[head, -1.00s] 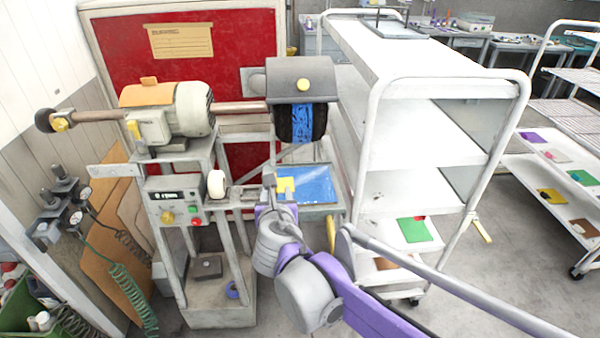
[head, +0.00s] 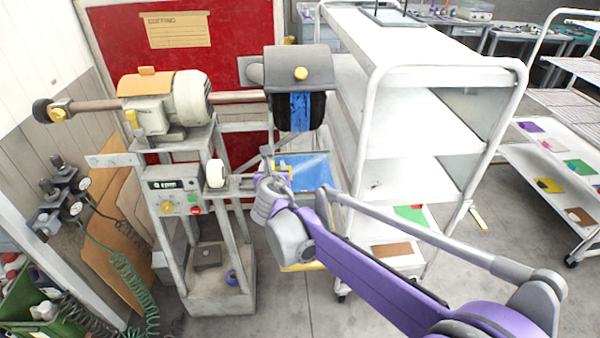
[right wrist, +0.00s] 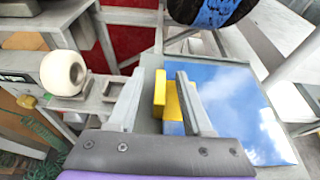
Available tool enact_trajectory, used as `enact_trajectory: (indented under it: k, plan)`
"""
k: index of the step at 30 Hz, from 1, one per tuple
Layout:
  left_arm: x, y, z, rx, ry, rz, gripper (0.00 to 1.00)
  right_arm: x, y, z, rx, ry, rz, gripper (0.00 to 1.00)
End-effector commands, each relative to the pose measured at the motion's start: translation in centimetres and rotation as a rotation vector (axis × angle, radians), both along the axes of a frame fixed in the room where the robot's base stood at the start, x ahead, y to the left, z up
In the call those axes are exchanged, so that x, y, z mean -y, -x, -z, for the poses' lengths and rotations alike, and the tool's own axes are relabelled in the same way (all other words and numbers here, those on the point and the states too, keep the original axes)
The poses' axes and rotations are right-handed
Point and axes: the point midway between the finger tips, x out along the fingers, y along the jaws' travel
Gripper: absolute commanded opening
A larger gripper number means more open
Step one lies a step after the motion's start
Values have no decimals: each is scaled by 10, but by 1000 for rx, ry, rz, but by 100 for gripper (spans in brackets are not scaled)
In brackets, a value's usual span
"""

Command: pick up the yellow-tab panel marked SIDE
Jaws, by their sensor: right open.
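A flat panel with a shiny blue, cloud-patterned face lies beside the machine; it shows in the head view (head: 312,172) and the right wrist view (right wrist: 240,115). A yellow tab (right wrist: 186,101) stands at its left edge. No SIDE marking is readable. My right gripper (head: 276,166) is open at that edge. In the right wrist view its two fingers (right wrist: 161,76) stand on either side of part of the yellow tab, with the right finger in front of some of it. Contact cannot be told. My left gripper is not in view.
The buffing machine (head: 170,110) with its blue-and-black brush (head: 300,110) stands at left and above the panel. A white knob (right wrist: 63,72) is left of my gripper. A white shelf cart (head: 400,75) stands close on the right. Open floor lies at front centre.

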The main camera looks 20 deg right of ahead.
Motion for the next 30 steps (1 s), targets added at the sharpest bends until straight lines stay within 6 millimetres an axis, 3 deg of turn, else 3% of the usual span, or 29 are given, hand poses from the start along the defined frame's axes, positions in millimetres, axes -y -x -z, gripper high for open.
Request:
enact_trajectory:
  k: [6,14,30]
  plan:
    - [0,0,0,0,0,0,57,0,0,0,0,0,0,48]
    - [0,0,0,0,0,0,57,0,0,0,0,-1,0,1]
    - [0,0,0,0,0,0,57,0,0,-3,0,0,0,0]
